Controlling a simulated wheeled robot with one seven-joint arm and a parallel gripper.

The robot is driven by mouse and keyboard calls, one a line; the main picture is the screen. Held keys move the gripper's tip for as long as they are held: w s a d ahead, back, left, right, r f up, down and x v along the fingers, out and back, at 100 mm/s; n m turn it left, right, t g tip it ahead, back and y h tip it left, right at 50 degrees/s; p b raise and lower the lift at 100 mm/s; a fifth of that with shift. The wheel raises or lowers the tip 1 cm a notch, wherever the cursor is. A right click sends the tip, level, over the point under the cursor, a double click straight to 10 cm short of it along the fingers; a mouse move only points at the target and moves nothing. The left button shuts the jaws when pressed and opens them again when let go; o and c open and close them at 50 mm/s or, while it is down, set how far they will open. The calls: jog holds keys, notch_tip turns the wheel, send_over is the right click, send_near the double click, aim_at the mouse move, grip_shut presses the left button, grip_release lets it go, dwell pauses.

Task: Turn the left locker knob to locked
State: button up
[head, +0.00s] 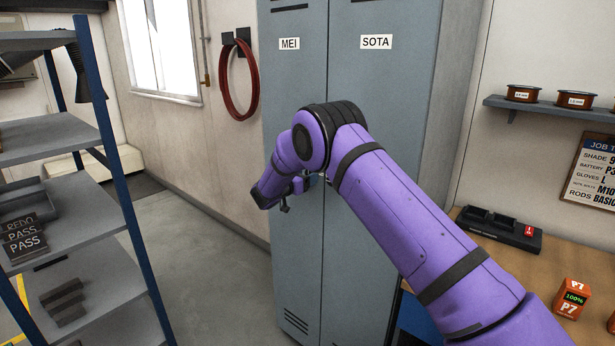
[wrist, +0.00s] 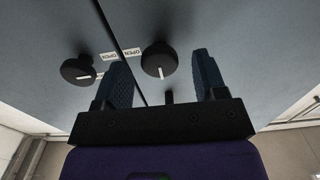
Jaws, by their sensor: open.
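Two grey-blue locker doors stand side by side in the head view, the left marked MEI (head: 291,90) and the right marked SOTA (head: 372,90). My gripper (wrist: 162,75) is open in front of the MEI door near the seam. The wrist view looks upside down, so the left locker's black round knob (wrist: 159,60) appears right of the seam. It lies ahead between my open fingers, with no clear contact. Its white mark points down in the picture. The other knob (wrist: 77,70) is beyond the left finger. OPEN labels (wrist: 130,52) show by the seam. My arm hides both knobs in the head view.
A shelf rack (head: 75,139) with blue posts stands at the left. A red hose coil (head: 226,100) hangs on the wall beside the lockers. A wooden bench (head: 533,258) with a charger (head: 500,228) is at the right. The floor left of the lockers is clear.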

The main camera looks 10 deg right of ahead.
jog(key=v, duration=0.9)
jog(key=shift+a, duration=0.1)
